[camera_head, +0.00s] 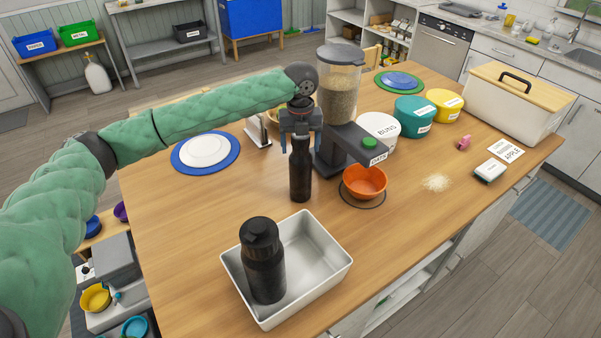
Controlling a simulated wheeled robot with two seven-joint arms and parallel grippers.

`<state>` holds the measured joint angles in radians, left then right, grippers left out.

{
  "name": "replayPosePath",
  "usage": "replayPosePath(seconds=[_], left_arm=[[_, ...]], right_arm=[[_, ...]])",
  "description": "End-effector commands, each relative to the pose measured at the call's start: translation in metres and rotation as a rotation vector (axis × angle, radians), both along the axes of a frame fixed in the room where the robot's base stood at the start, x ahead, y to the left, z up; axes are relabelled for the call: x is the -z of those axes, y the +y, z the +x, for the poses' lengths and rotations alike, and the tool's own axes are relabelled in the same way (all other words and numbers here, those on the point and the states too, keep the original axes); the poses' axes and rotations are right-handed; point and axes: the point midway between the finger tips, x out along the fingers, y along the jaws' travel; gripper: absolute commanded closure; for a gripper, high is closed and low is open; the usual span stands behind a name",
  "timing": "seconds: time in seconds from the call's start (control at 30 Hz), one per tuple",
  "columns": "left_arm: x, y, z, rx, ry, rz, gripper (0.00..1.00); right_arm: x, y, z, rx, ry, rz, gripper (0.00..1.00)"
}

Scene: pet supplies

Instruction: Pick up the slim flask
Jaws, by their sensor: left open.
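The slim flask (300,172) is dark and stands upright on the wooden table, left of the feeder's base. My left gripper (301,138) points down over it from above, open, with its fingers at either side of the flask's top. I cannot tell whether the fingers touch it. The flask's cap is partly hidden by the gripper. A wider dark flask (264,268) with a black lid stands in a white tray (334,262) at the front. My right gripper is not in view.
A tall feeder (340,88) full of kibble stands close to the right of the flask. An orange bowl (365,182) sits under its spout. A white plate on a blue mat (230,160) lies to the left. Tubs (415,118) stand at the back right. The front-left tabletop is clear.

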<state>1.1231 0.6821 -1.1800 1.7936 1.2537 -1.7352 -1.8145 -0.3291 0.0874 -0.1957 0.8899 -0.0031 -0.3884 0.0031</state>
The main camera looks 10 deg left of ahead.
Motion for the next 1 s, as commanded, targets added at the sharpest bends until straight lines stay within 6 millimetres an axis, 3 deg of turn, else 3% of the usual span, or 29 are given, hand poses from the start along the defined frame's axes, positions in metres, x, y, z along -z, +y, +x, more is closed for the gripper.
replayPosePath(seconds=[0.13,0.17,0.5,0.87,1.0], left_arm=[[0.000,0.000,0.000,0.000,0.000,0.000,0.28],[0.000,0.000,0.000,0.000,0.000,0.000,0.32],[0.000,0.000,0.000,0.000,0.000,0.000,0.98],[-0.004,0.000,0.001,0.000,-0.003,-0.001,1.00],[-0.013,0.000,0.001,0.000,-0.003,-0.001,1.00]], right_arm=[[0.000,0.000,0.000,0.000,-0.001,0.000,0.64],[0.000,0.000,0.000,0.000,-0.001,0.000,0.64],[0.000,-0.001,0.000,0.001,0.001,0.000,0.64],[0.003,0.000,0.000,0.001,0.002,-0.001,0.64],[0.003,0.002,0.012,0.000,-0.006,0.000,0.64]])
